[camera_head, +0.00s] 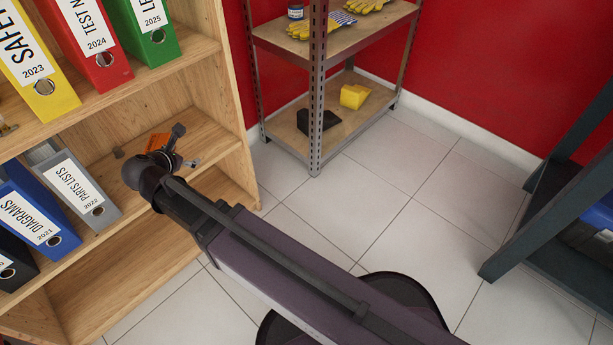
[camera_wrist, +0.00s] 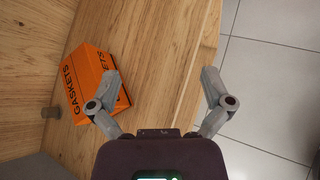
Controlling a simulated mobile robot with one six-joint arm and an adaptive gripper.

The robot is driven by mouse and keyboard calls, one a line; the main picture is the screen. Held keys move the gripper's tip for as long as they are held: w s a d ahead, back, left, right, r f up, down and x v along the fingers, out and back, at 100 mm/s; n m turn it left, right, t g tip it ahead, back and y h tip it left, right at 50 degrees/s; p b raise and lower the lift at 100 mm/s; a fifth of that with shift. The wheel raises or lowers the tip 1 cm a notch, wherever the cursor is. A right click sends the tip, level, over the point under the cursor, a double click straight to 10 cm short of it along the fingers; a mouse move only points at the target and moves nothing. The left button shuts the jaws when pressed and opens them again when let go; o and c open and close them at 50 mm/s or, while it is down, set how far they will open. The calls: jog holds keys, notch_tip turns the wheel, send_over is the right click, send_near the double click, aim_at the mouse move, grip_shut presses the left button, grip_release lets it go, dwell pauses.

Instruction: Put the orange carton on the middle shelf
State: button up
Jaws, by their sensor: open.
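The orange carton (camera_wrist: 86,88), printed GASKETS, rests on a wooden bookcase's middle shelf (camera_head: 110,220), near the back panel. It shows partly in the head view (camera_head: 157,141), behind my gripper. My gripper (camera_wrist: 160,76) is open, with nothing between its fingers; it also shows over that shelf in the head view (camera_head: 185,146). In the wrist view the left finger overlaps the carton's right end; I cannot tell whether they touch. The right finger is near the shelf's front edge. Bare shelf board lies between the fingers.
A grey binder (camera_head: 78,190) and a blue binder (camera_head: 36,215) stand left of my gripper on the same shelf. Yellow (camera_head: 35,62), red and green binders fill the shelf above. The lower shelf (camera_head: 125,275) looks bare where visible. A metal rack (camera_head: 317,90) stands behind.

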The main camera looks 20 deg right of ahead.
jog(key=s+d+f+m+g+y, duration=0.1)
jog(key=s+d+f+m+g, duration=0.1)
jog(key=d+m, duration=0.7)
jog(key=s+d+f+m+g+y, duration=0.2)
jog(key=d+m, duration=0.6)
jog(key=d, duration=0.4)
jog(key=s+d+f+m+g+y, duration=0.1)
jog(key=s+d+f+m+g, duration=0.3)
jog(key=d+m, duration=0.5)
jog(key=shift+s+d+m+g+y, duration=0.35)
jog(key=shift+s+d+g, duration=0.5)
jog(key=shift+s+g, duration=0.3)
notch_tip(320, 180, up, 13)
jog(key=p, duration=1.3)
